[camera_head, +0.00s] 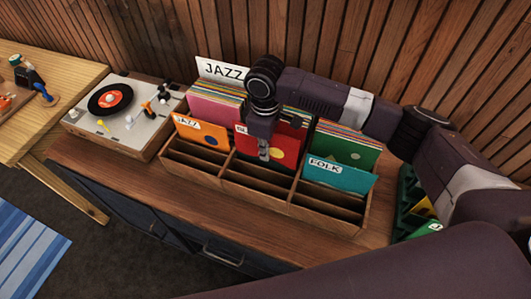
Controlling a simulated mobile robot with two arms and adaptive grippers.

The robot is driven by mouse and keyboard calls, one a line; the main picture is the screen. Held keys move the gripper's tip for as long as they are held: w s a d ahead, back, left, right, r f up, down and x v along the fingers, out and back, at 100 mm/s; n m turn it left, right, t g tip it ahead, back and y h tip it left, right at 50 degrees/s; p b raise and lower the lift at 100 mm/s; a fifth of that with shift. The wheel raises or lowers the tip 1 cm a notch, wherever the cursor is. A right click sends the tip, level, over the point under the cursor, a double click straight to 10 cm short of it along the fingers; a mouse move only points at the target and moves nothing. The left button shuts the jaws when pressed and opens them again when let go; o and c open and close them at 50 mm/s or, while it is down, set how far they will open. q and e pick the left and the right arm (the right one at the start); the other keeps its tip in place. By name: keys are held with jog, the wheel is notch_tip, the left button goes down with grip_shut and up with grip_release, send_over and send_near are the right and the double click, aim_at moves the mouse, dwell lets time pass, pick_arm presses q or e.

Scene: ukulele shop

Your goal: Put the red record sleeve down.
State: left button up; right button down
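The red record sleeve (286,143), with a yellow and a blue dot on its front, stands upright in the middle column of the wooden record crate (227,180). My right gripper (264,150) reaches down from above onto this sleeve. One finger lies across its front face, and the gripper looks shut on it; the other finger is hidden behind the sleeve. The sleeve's lower edge is at the crate's dividers, and I cannot tell whether it rests on the bottom. A card behind my gripper is partly covered. My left gripper is not in view.
The crate also holds an orange JAZZ sleeve (199,132), pink sleeves (213,112) and a teal FOLK sleeve (338,175); its front slots look empty. A turntable (128,110) stands left. A green crate (408,203) stands right, near my arm. A slatted wall is behind.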

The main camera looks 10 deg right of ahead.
jog(key=shift+f, duration=1.05)
jog(key=shift+f, duration=0.3)
jog(key=shift+f, duration=0.3)
jog(key=c, duration=2.2)
grip_release()
jog(key=shift+o, duration=0.2)
notch_tip(320, 180, up, 13)
jog(key=b, duration=0.2)
jog(key=shift+r+b, duration=0.15)
jog(key=shift+b, duration=0.25)
